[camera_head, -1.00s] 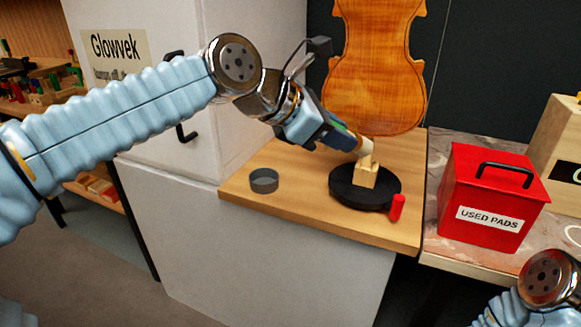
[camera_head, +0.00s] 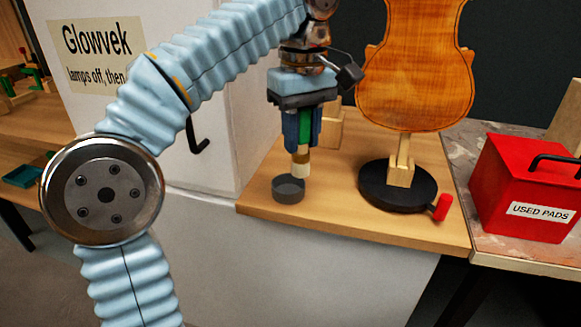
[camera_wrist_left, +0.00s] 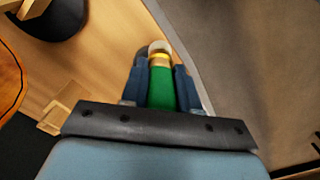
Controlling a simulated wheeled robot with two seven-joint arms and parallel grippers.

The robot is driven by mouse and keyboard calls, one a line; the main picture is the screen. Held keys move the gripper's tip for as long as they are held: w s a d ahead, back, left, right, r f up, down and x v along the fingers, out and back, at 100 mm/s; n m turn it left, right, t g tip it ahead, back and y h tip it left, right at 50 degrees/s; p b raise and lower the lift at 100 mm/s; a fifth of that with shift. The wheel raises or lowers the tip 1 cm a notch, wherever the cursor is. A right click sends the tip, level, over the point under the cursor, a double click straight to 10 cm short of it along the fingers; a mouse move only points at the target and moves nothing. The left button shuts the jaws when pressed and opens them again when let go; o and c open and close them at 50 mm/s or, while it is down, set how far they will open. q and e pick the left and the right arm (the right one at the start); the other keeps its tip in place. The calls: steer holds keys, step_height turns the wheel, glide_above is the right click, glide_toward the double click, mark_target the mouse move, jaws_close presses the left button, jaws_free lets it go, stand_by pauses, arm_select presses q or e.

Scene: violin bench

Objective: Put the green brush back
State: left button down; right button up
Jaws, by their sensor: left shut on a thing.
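My left gripper (camera_head: 303,140) points down and is shut on the green brush (camera_head: 305,122). The brush hangs upright, with its brown-and-cream lower end (camera_head: 300,165) downward. This end is just above or at the rim of the small dark grey round cup (camera_head: 288,190); I cannot tell whether it is inside. In the left wrist view the green handle (camera_wrist_left: 162,90) sits between the two blue fingers, and its pale tip hides most of the cup. My right gripper is out of view.
The violin body (camera_head: 418,70) stands on a black round base (camera_head: 385,190) with a red knob (camera_head: 441,207), right of the cup. A wooden block (camera_head: 333,125) is behind my gripper. A red "USED PADS" box (camera_head: 515,185) stands further right. The bench's front edge is close to the cup.

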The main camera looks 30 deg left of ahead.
arm_select(q)
steer(key=w+a+f, duration=0.1)
steer(key=f, duration=0.2)
steer(key=w+a+f+b, duration=0.1)
steer(key=w+a+f, duration=0.1)
steer(key=f, duration=0.1)
steer(key=w+a+f+b, duration=0.1)
steer(key=a+f, duration=0.1)
steer(key=f, duration=0.1)
steer(key=shift+w+a+f, duration=0.15)
steer(key=shift+w+f, duration=0.05)
steer(key=shift+w, duration=0.15)
steer(key=shift+f, duration=0.25)
steer(key=c, duration=0.8)
jaws_free()
steer(key=shift+c, duration=0.2)
